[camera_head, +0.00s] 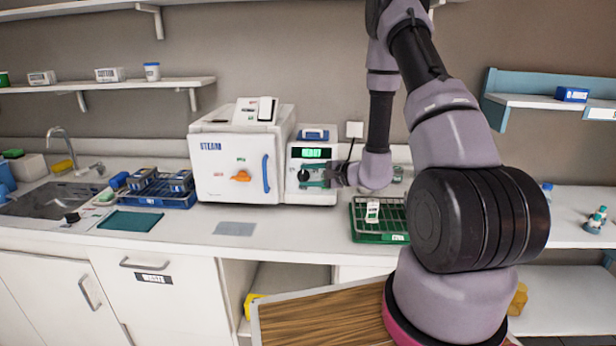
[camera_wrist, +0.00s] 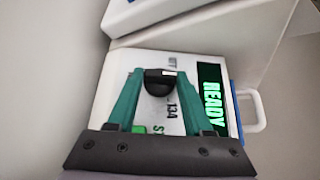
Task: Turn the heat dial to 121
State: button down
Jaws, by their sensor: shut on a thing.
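The heat dial is a black knob (camera_wrist: 160,82) on the white front panel of a small device (camera_head: 313,196); it also shows in the head view (camera_head: 303,175). My gripper (camera_wrist: 158,80) has its green fingers on both sides of the knob and is shut on it. In the head view my gripper (camera_head: 304,175) reaches the panel from the right. A number ending in 34 shows beside the knob; the other markings are partly hidden by the fingers. The green display (camera_wrist: 211,95) reads READY.
A white STEAM unit (camera_head: 232,165) with an orange knob and blue handle stands left of the device. A green wire rack (camera_head: 381,238) stands to the right. A blue tray (camera_head: 160,198) and green mat (camera_head: 132,222) lie at left. A grey pad (camera_head: 234,229) lies in front.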

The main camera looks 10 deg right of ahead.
jog(key=shift+c, duration=1.6)
grip_release()
jog(key=v, duration=1)
jog(key=shift+s+d, duration=0.2)
jog(key=shift+s, duration=0.15)
jog(key=shift+r, duration=0.15)
